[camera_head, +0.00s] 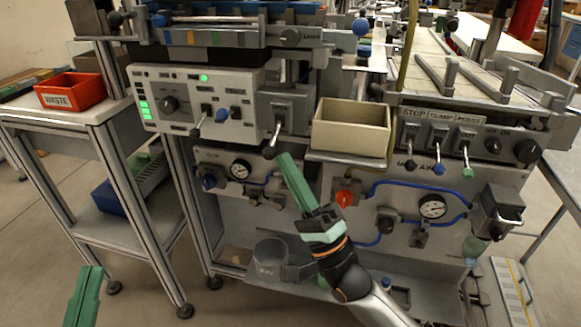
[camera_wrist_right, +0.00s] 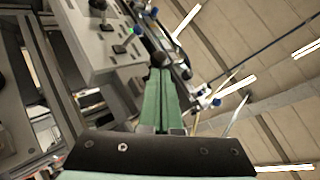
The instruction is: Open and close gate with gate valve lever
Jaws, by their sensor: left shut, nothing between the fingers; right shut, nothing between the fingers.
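A grey box (camera_head: 284,108) on the machine front carries a chrome lever (camera_head: 276,132) that hangs down and ends in a dark knob (camera_head: 269,153). No readable label names it as the gate valve lever. My right gripper (camera_head: 282,157), with long green fingers, is shut and empty, its tips close beside the knob. In the right wrist view a dark knob (camera_wrist_right: 160,59) shows right at the fingertips (camera_wrist_right: 161,75); I cannot tell whether they touch. My left gripper (camera_head: 92,270) is shut and empty at the lower left, away from the machine. No gate can be made out clearly.
A white control panel (camera_head: 185,130) with switches is left of the lever. A beige bin (camera_head: 350,130) stands close on its right. Stop, clamp and press levers (camera_head: 438,150) are further right. Gauges, blue hoses and a grey cup (camera_head: 270,258) are below. A red waste bin (camera_head: 70,92) stands left.

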